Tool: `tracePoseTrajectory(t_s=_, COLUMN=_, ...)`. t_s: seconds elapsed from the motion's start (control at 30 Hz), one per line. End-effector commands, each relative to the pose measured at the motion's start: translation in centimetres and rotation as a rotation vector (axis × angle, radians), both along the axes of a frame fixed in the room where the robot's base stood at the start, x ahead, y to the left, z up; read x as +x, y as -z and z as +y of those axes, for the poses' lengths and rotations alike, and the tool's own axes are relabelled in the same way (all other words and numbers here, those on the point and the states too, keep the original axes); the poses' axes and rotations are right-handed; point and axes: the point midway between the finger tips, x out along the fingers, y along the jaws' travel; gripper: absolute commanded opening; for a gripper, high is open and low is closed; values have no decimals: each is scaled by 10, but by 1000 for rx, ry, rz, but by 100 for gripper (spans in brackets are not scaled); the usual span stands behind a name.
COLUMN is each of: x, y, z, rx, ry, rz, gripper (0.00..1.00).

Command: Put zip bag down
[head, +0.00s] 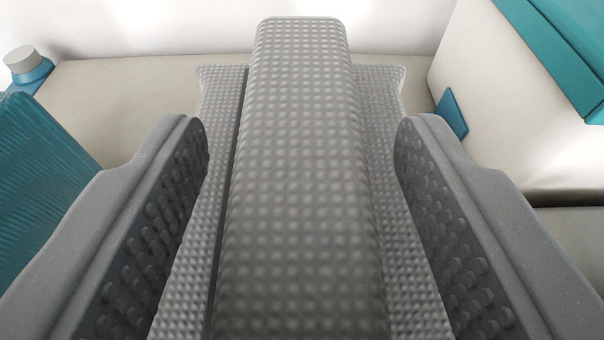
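A grey dimpled object (300,180), perhaps the zip bag, lies lengthwise in the middle of the view. It has a raised, rounded central ridge and a flatter, wider base (215,110) that shows on both sides. No zip can be made out. My gripper (302,145) is open, with one finger to the left and one to the right of the ridge. A gap shows between each finger and the ridge, so neither appears to press on it. The near end of the object runs out of the bottom of the picture.
The object's far end lies on a beige surface (130,90) before a white wall. A teal ribbed item (40,180) is at left, with a grey-capped blue item (25,68) behind it. A large off-white box (510,110) with a teal top stands close at right.

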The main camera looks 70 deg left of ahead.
Motion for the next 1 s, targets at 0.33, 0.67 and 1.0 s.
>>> tracePoseTrajectory(t_s=0.33, x=0, y=-3, z=0, rx=1, ry=0, rz=0, gripper=52)
tracePoseTrajectory(t_s=0.67, x=-17, y=-17, z=-41, rx=-1, ry=2, rz=2, gripper=52)
tracePoseTrajectory(t_s=1.0, x=-38, y=-32, z=-90, rx=-3, ry=1, rz=2, gripper=52)
